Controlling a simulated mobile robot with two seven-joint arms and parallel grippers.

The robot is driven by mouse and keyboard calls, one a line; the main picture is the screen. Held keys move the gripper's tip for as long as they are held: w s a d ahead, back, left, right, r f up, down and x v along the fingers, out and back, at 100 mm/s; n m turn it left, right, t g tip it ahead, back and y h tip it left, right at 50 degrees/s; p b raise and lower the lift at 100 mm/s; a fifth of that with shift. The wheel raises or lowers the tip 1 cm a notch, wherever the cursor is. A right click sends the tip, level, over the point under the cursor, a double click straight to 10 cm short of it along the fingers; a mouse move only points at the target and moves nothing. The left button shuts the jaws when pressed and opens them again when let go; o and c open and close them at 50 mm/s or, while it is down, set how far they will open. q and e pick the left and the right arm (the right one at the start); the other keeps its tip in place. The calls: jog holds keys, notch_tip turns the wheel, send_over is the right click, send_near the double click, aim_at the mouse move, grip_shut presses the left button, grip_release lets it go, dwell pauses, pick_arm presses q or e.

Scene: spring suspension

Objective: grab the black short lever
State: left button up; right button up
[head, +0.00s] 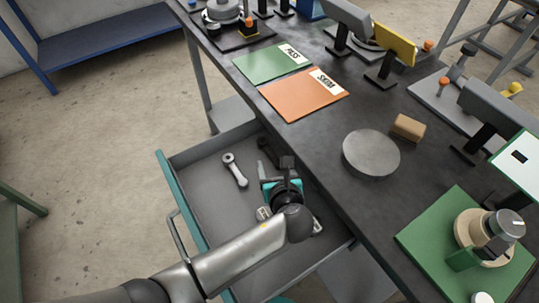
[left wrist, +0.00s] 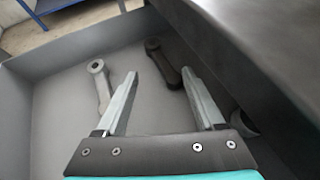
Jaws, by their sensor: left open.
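The black short lever (left wrist: 164,62) lies on the drawer floor in the left wrist view, beyond my left gripper (left wrist: 159,73). Its near end shows between the fingertips, close to the right finger; I cannot tell how high the fingers are above it. In the head view the black lever (head: 265,149) is dark and partly hidden behind my left gripper (head: 279,181). My left gripper is open and empty, inside the drawer. My right gripper is not in view.
A silver lever (head: 235,170) lies left of the black one. Another metal part (head: 316,226) is partly hidden by my arm. The open drawer (head: 205,215) has raised walls, and the table edge overhangs its right side. A grey disc (head: 371,154) stands on the table.

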aim_at(270, 154)
pick_arm(q)
jog(key=shift+w+a+f, duration=0.1)
jog(key=shift+w+f, duration=0.25)
jog(key=shift+w, duration=0.2)
jog(key=shift+w+a+f, duration=0.1)
jog(key=shift+w+f, duration=0.1)
jog(key=shift+w, duration=0.15)
jog(key=b+x, duration=0.1)
jog(key=x, duration=0.1)
jog(key=b+x, duration=0.2)
jog(key=shift+f, duration=0.3)
jog(key=shift+w+f, duration=0.15)
jog(key=shift+w, duration=0.2)
grip_shut()
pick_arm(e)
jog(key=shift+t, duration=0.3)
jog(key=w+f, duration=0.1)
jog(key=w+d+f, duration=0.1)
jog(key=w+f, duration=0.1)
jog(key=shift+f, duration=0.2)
